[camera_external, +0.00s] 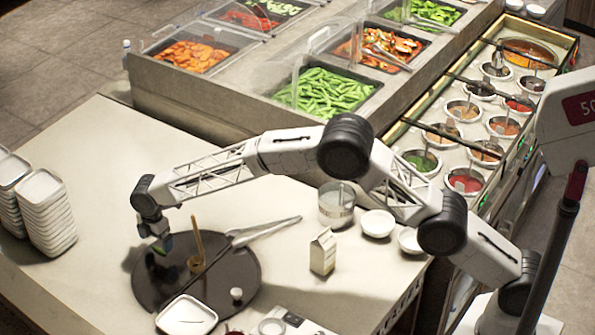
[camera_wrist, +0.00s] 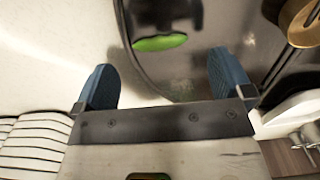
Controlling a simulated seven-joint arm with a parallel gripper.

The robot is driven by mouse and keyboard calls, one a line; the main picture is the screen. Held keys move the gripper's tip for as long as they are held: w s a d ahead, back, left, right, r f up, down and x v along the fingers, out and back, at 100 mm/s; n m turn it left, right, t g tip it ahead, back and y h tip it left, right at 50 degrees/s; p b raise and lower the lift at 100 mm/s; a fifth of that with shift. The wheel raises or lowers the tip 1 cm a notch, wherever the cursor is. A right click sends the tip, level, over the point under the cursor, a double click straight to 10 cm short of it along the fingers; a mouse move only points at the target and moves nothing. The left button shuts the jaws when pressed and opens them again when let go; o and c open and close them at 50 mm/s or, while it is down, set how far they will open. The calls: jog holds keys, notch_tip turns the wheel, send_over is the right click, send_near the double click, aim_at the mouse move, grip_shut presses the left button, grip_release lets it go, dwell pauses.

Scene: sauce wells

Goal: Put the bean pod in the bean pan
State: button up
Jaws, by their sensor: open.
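The bean pod (camera_wrist: 160,43) is a single bright green pod in the wrist view, lying on the dark round tray (camera_wrist: 190,72) between and beyond my fingertips. My gripper (camera_wrist: 163,74) is open, its two blue fingers wide apart, with nothing between them. In the external view my gripper (camera_external: 160,240) hangs low over the left part of the tray (camera_external: 240,270); the pod there is mostly hidden by it. The bean pan (camera_external: 326,91) is a dark rectangular pan heaped with green pods, set in the counter at the upper middle, far from my gripper.
A brown upright stick (camera_external: 197,237) stands on the tray, close right of my gripper. Tongs (camera_external: 262,231), a white square dish (camera_external: 187,315) and a small carton (camera_external: 322,252) are nearby. Stacked white dishes (camera_external: 46,215) stand at left. Clear guards (camera_external: 302,72) stand by the pans.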

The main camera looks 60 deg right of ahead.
aim_at(158, 249)
jog(key=shift+f, duration=1.75)
jog(key=c, duration=1.1)
jog(key=shift+r, duration=5)
